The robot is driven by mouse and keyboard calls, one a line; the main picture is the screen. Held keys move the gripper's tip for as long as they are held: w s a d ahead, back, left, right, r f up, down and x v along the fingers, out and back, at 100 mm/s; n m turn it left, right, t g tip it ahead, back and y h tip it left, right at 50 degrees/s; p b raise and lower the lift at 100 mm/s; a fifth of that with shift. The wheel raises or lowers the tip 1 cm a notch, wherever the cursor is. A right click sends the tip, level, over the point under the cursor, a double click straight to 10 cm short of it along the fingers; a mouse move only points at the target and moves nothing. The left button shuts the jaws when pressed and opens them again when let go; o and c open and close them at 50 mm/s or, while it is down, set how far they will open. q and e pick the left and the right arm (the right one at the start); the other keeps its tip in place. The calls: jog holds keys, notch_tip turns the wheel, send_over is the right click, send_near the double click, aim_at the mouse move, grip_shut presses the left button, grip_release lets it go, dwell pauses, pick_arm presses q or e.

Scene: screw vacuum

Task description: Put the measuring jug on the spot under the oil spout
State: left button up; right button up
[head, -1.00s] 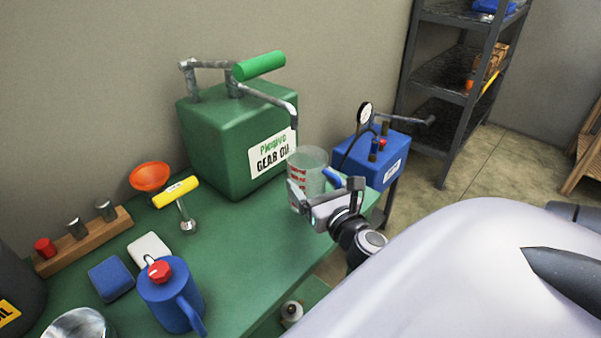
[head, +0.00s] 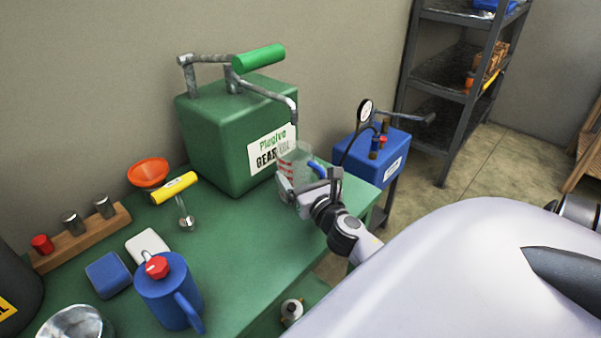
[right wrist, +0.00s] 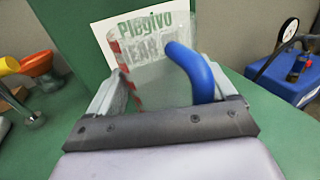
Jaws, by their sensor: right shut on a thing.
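The clear measuring jug (head: 297,158) with red markings and a blue handle is in front of the green gear oil box (head: 222,138), just below and near the end of its grey spout pipe (head: 296,115). My right gripper (head: 305,185) is shut on the jug. In the right wrist view the jug (right wrist: 150,85) stands between the fingers, with its blue handle (right wrist: 192,70) toward me, and the oil label (right wrist: 140,32) shows behind and through it. The jug's base is hidden by the gripper, so I cannot tell if it touches the bench. My left gripper is not seen.
The green bench (head: 240,235) is clear in its middle. A blue oil can (head: 168,298), a yellow-handled tool (head: 176,187), an orange funnel (head: 148,172) and a wooden rack (head: 85,240) stand to the left. A blue pump box (head: 372,162) with a gauge stands right.

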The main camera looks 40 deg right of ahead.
jog(key=shift+f, duration=0.25)
jog(key=o, duration=1)
jog(key=shift+r, duration=0.1)
jog(key=shift+r, duration=0.2)
jog(key=shift+s+a+f, duration=0.1)
jog(key=shift+s+a, duration=0.05)
jog(key=shift+s, duration=0.15)
jog(key=b+v, duration=0.1)
jog(key=v, duration=0.9)
jog(key=shift+s+b, duration=0.1)
jog(key=shift+b, duration=0.2)
jog(key=shift+s+a, duration=0.2)
jog(key=shift+s, duration=0.35)
